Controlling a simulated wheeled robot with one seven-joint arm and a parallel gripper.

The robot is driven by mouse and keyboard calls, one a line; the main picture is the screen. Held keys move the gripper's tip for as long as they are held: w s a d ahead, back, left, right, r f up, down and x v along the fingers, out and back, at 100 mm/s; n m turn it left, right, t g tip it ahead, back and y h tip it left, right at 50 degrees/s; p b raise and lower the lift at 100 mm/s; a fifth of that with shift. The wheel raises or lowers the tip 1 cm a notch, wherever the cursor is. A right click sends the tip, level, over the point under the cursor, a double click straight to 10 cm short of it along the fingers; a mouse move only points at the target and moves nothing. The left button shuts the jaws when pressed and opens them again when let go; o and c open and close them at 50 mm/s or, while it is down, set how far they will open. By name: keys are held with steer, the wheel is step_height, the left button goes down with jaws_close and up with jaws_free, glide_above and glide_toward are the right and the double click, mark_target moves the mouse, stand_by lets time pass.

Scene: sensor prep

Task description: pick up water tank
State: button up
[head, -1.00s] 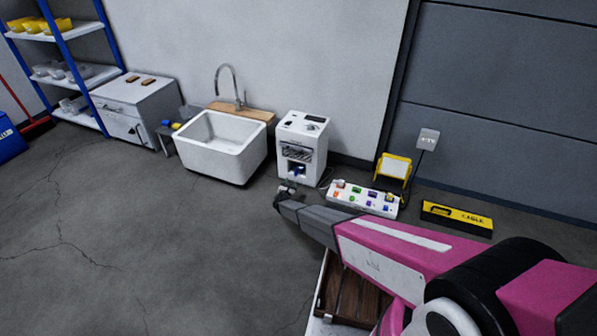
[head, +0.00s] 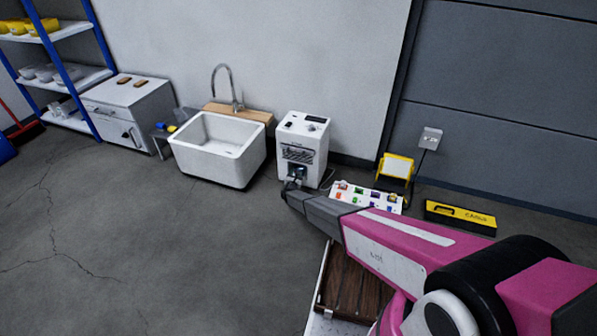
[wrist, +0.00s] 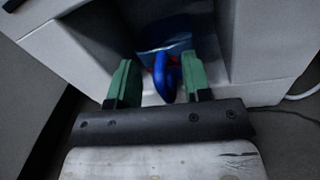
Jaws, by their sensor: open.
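A white machine (head: 303,140) stands on the floor against the wall, with a dark recess low in its front. In the wrist view the recess of the machine (wrist: 255,60) holds a blue, partly see-through tank (wrist: 170,42) with a bright blue loop handle (wrist: 166,78). My gripper (wrist: 158,85) is open, with one green finger on each side of the loop handle. I cannot tell whether the fingers touch it. In the head view my gripper (head: 291,183) is small and dark at the machine's lower front, and the tank is mostly hidden there.
A white sink (head: 218,150) stands left of the machine. A white panel with coloured items (head: 366,196), a yellow work light (head: 396,167) and a yellow cable box (head: 460,217) are to the right. A white cable (wrist: 302,92) lies beside the machine.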

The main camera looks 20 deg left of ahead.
steer(key=shift+w+d, duration=0.1)
jaws_close()
steer(key=shift+r, duration=0.1)
stand_by(0.3)
